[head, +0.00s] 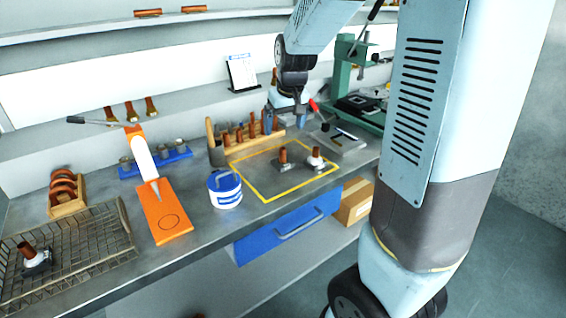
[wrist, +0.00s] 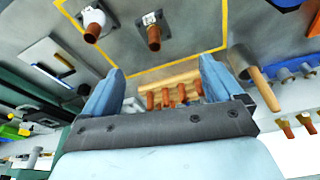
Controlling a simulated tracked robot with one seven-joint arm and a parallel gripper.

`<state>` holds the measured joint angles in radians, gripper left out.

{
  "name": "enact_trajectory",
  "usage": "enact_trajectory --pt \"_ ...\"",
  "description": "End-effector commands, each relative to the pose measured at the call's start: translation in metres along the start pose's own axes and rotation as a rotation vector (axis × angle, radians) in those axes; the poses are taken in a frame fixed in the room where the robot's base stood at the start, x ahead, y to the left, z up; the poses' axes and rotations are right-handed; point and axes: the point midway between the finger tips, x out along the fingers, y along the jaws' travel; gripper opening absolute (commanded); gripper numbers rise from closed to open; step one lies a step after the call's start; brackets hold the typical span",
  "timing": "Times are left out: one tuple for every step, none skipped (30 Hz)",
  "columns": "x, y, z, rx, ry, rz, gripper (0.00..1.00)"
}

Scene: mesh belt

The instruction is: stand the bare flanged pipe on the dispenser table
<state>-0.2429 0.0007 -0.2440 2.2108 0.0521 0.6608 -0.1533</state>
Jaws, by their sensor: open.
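The bare flanged pipe (head: 283,158), a copper pipe on a plain grey flange, stands upright inside the yellow outline on the bench. It also shows in the wrist view (wrist: 154,36). A second flanged pipe (head: 316,158) with white around its foot stands to its right; in the wrist view it is at left (wrist: 95,24). The dispenser table (head: 170,231) is an orange plate with a bare marked circle, under an orange-and-white nozzle (head: 146,160). My gripper (head: 285,118) is open and empty above the bench behind the outline; its fingers (wrist: 160,68) are apart from both pipes.
A wire basket (head: 100,225) at left holds another white-footed flanged pipe. A blue-and-white tub (head: 225,190) stands between dispenser table and outline. A wooden rack (head: 255,140) of copper pieces and a mallet stand behind. A green press (head: 350,70) is at back right.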

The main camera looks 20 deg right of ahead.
Motion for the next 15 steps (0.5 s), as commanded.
enact_trajectory --pt "0.006 0.0 0.0 -0.001 -0.003 0.001 0.93" --pt "0.009 0.0 0.0 -0.002 -0.004 0.001 0.93" --pt "0.015 0.0 0.0 -0.002 -0.005 0.001 0.93" --pt "0.02 0.0 0.0 -0.002 -0.005 0.001 0.93" --pt "0.025 0.0 0.0 -0.001 -0.006 0.001 0.93" --pt "0.032 0.0 0.001 0.0 -0.005 0.001 0.93" --pt "0.037 0.0 0.0 0.0 -0.005 0.001 0.93" --pt "0.042 0.0 0.0 -0.001 -0.006 0.001 0.93" --pt "0.048 0.0 0.0 -0.002 -0.004 0.001 0.93" --pt "0.053 0.0 0.0 -0.001 -0.005 0.0 0.93" --pt "0.058 0.001 0.001 0.0 -0.006 0.001 0.93" --pt "0.063 0.001 0.0 0.0 -0.004 0.001 0.93" --pt "0.067 0.001 0.0 -0.001 -0.005 0.001 0.93" --pt "0.071 0.001 0.0 -0.001 -0.005 0.0 0.93" --pt "0.075 0.001 0.0 0.0 -0.003 0.0 0.93"
